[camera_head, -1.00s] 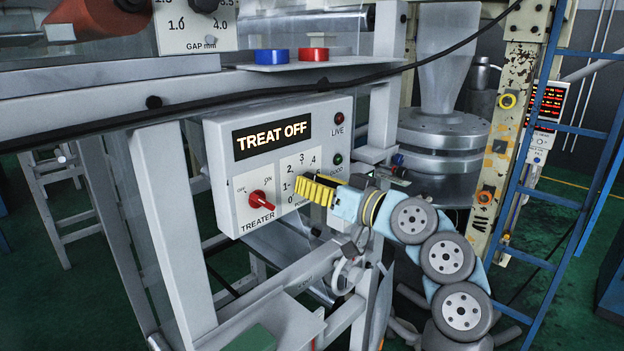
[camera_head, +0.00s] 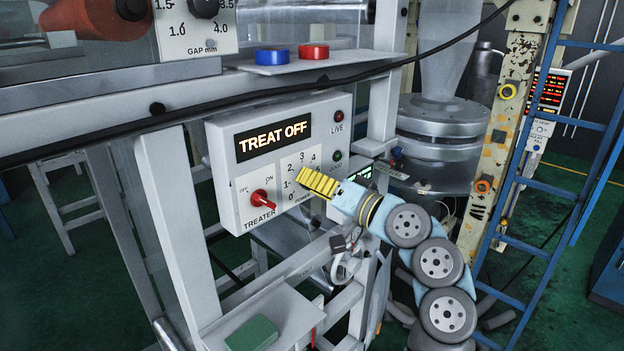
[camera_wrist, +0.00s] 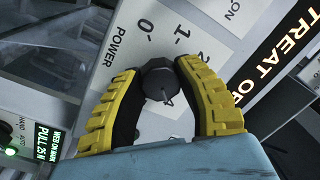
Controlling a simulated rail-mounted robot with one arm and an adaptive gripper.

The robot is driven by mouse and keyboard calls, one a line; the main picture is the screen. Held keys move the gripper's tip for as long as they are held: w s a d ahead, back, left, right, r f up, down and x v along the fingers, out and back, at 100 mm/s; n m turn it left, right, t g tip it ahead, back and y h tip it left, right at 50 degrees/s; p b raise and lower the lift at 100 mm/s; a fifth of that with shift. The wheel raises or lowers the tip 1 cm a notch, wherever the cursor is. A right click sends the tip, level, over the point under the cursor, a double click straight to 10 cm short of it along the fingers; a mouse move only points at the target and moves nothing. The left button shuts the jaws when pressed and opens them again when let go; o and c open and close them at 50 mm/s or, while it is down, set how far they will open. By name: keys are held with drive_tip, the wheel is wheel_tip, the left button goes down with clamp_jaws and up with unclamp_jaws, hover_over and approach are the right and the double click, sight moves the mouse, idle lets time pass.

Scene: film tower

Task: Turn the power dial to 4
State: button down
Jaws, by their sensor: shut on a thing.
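The power dial (camera_wrist: 160,84) is a dark round knob on the white treater box, with 0, 1 and 2 marked beside it in the wrist view. My gripper (camera_wrist: 158,88) has its yellow-backed fingers on either side of the dial, closed on it. In the head view my gripper (camera_head: 312,180) covers the dial, and the power scale (camera_head: 300,165) shows figures up to 4. The exact setting of the dial's pointer is hard to read. The display (camera_head: 273,138) reads TREAT OFF.
The red treater switch (camera_head: 262,198) sits left of the dial, near its OFF and ON marks. Live (camera_head: 336,117) and good (camera_head: 338,156) lamps are on the box's right side. A black cable (camera_head: 300,81) runs above the box. A blue ladder (camera_head: 560,150) stands at right.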

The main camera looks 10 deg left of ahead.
drive_tip(key=shift+f, duration=0.15)
drive_tip(key=c, duration=0.6)
unclamp_jaws()
drive_tip(key=shift+a, duration=0.1)
drive_tip(key=v, duration=1.2)
